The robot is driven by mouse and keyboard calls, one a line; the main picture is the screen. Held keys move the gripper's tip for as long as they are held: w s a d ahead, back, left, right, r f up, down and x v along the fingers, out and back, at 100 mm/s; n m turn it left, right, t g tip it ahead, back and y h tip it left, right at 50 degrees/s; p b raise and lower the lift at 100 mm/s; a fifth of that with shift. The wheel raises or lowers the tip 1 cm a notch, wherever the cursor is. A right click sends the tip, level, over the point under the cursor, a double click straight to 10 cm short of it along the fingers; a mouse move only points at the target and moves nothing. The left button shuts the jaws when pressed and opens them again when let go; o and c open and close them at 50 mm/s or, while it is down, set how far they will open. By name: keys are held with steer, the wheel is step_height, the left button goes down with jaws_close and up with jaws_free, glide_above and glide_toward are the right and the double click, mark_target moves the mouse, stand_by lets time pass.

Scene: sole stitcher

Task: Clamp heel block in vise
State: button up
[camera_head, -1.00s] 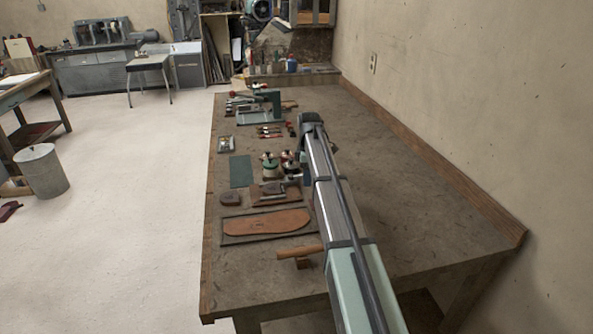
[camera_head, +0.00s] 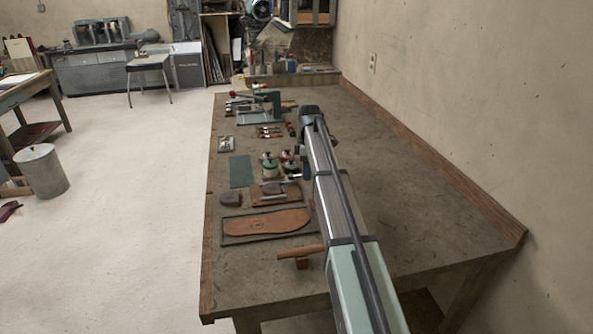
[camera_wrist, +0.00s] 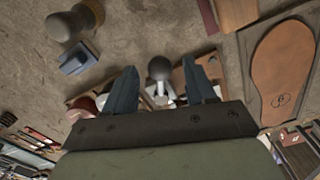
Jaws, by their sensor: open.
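A wooden-based fixture (camera_head: 262,199) with a dark block and a silver bar on it lies mid-bench; it may be the vise. A loose dark brown block (camera_head: 230,198), possibly the heel block, lies just left of it. My gripper (camera_wrist: 159,66) is open in the wrist view, with a dark finger on each side. Between and beyond the fingertips shows a grey ball knob (camera_wrist: 160,68) on pale metal, beside brown boards. I cannot tell whether the fingers touch anything. In the head view my arm mostly hides the gripper.
A sole (camera_head: 268,223) on a tray lies nearer, with a wooden-handled tool (camera_head: 300,252) in front. Lidded jars (camera_head: 269,165) stand beyond the fixture; a green mat (camera_head: 240,171) lies left. A teal machine (camera_head: 262,108) stands farther back. The bench's right side is mostly clear.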

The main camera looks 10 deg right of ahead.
steer(key=shift+r, duration=1.8)
steer(key=w, duration=0.6)
steer(key=shift+w+a, duration=0.15)
steer(key=shift+a, duration=0.1)
